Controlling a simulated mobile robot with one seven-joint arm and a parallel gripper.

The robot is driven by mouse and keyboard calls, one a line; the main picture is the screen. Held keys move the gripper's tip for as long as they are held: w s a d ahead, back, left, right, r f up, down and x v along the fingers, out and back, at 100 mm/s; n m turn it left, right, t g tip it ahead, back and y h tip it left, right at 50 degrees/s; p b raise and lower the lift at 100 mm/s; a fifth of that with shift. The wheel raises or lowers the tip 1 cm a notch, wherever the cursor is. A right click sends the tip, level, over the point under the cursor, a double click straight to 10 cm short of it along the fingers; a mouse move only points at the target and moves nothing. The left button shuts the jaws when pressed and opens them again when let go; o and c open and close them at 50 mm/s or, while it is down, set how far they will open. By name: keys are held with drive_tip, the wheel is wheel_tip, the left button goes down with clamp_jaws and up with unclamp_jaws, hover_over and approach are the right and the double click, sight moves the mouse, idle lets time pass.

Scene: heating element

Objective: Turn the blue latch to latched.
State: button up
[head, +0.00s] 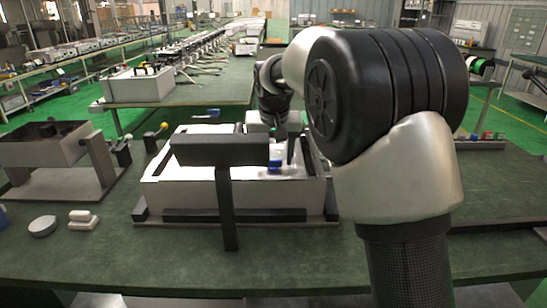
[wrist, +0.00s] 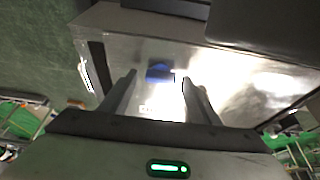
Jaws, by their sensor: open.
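The blue latch (head: 275,164) is small and sits inside the white box fixture (head: 240,193), right of the dark upright post. In the wrist view the blue latch (wrist: 158,71) lies on a shiny metal surface, between the fingertips in the picture. My gripper (head: 282,153) is over the box, partly hidden by my arm. In the wrist view my gripper (wrist: 159,78) has its two dark fingers spread apart with nothing held. I cannot tell how far the fingertips are from the latch, or which way the latch is turned.
A dark T-shaped bar (head: 228,150) stands in front of the box. A grey open box (head: 42,148) on a stand is at the left. The table's front is clear.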

drive_tip(key=c, duration=1.1)
drive_tip(key=shift+o, duration=0.2)
drive_tip(key=shift+n, duration=0.3)
drive_tip(key=n+p, duration=0.1)
drive_tip(key=n+y+p, duration=0.1)
drive_tip(key=n, duration=0.1)
drive_tip(key=shift+d+r+y, duration=0.15)
drive_tip(key=shift+d+y, duration=0.1)
drive_tip(key=shift+y, duration=0.05)
drive_tip(key=n+y+p, duration=0.1)
drive_tip(key=n, duration=0.2)
drive_tip(key=n+g+p, duration=0.1)
drive_tip(key=n+p, duration=0.1)
drive_tip(key=shift+w+d+n+y+p, duration=0.1)
drive_tip(key=shift+w+n+y+p, duration=0.05)
drive_tip(key=shift+n+y+p, duration=0.2)
drive_tip(key=n+g+p, duration=0.1)
drive_tip(key=n+p, duration=0.1)
drive_tip(key=n+g+y+p, duration=0.1)
drive_tip(key=n+p, duration=0.1)
drive_tip(key=n, duration=0.1)
drive_tip(key=shift+w+n, duration=0.15)
drive_tip(key=shift+n, duration=0.1)
drive_tip(key=shift+w+n+g+p, duration=0.1)
drive_tip(key=shift+n+g+p, duration=0.6)
drive_tip(key=shift+n+p, duration=0.65)
drive_tip(key=shift+n, duration=0.35)
